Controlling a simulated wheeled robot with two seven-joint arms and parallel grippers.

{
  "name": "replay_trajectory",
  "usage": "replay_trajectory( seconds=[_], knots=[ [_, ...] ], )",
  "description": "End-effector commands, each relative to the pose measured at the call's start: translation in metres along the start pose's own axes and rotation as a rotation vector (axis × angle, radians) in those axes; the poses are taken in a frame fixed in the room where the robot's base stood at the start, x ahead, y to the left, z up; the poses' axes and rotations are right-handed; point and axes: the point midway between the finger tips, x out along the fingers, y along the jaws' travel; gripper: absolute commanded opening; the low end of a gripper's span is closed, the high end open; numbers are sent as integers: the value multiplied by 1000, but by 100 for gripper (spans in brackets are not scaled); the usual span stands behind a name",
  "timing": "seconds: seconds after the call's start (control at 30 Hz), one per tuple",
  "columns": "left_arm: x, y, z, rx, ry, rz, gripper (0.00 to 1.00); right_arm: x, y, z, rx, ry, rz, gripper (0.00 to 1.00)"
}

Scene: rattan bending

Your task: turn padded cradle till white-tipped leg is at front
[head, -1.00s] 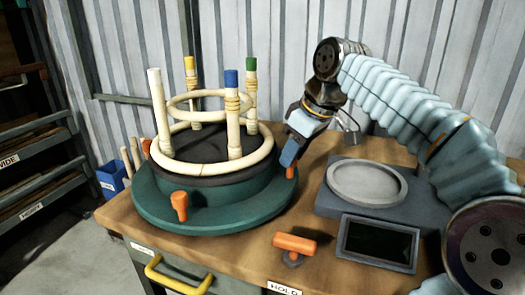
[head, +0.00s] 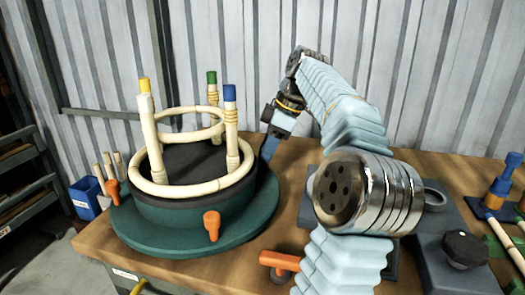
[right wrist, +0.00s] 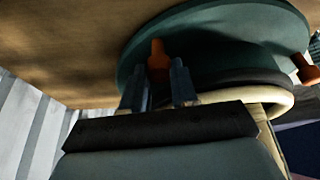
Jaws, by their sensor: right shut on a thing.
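The padded cradle is a green turntable (head: 190,243) with a black padded drum (head: 190,208), and it also shows in the right wrist view (right wrist: 225,40). A rattan frame (head: 192,188) with upright legs sits on it. The white-tipped leg (head: 147,107) stands at the left, in line with the yellow-tipped leg (head: 144,84) behind it. The blue-tipped leg (head: 230,93) is at the right, the green-tipped leg (head: 211,78) behind it. My right gripper (head: 266,150) is at the turntable's right edge. In the right wrist view its fingers (right wrist: 158,85) are shut on an orange peg (right wrist: 158,60). My left gripper is out of view.
Other orange pegs stand on the rim at the front (head: 212,225) and left (head: 112,190). An orange HOLD handle (head: 278,261) is at the bench's front. A blue bin (head: 88,198) is at the left. Grey fixtures and a black knob (head: 465,248) occupy the right side.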

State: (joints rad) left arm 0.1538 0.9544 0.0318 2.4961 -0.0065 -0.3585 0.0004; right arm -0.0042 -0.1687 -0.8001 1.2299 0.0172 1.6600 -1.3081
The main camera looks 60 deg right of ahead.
Motion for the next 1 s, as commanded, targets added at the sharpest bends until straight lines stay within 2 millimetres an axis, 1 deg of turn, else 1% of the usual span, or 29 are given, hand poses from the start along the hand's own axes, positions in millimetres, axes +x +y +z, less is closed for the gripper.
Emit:
replay_trajectory(
  seconds=[0.13,0.4,1.0],
  knots=[
    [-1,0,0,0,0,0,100,1,10,-3,-46,0,-17,0],
    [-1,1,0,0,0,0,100,3,19,-8,-103,1,-41,0],
    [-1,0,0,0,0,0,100,4,21,-9,-122,3,-50,0]
  ],
)
